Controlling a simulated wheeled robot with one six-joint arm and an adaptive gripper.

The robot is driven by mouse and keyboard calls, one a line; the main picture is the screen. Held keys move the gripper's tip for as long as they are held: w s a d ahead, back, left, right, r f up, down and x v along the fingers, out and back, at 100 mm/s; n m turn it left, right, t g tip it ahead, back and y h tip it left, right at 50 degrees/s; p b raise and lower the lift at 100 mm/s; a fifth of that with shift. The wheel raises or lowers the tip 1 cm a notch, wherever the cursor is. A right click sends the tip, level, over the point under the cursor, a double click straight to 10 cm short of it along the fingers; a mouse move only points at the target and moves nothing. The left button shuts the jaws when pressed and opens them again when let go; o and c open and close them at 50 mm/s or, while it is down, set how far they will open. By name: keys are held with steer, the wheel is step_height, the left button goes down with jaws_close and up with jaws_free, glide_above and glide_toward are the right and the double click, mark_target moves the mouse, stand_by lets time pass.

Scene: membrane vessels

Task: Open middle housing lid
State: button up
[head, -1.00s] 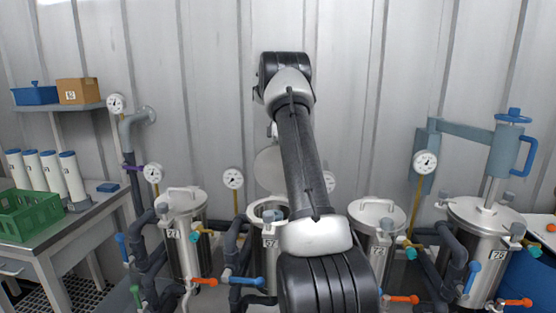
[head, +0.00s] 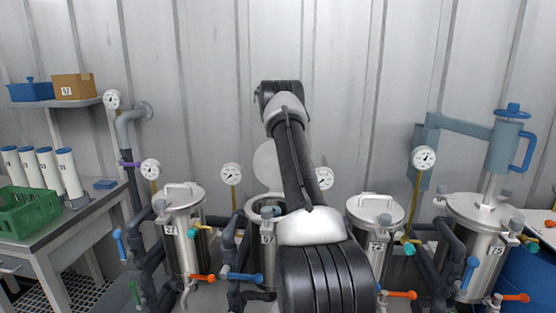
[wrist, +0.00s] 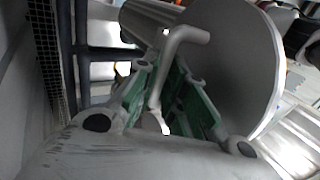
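The open steel housing (head: 262,228) stands just left of my arm in the head view, its round mouth uncovered. Its disc-shaped lid (head: 267,160) is swung up behind the mouth, partly hidden by my arm. In the wrist view the lid (wrist: 235,60) stands steeply on edge at the right, its bent bar handle (wrist: 187,35) sticking out to the left. My gripper (wrist: 168,80) has its green-padded fingers on either side of the handle, with gaps showing between pads and bar. It looks open. My gripper is hidden behind my arm in the head view.
Closed housings stand left (head: 181,220) and right (head: 376,215) of the open one. A larger vessel (head: 485,215) with a blue-handled lifting arm (head: 508,140) is far right. Pipes, valves and gauges (head: 231,174) crowd between. A bench (head: 85,215) with a green crate (head: 28,212) is left.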

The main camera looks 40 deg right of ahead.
steer(key=o, duration=0.4)
steer(key=shift+a+r, duration=0.1)
steer(key=shift+r, duration=0.05)
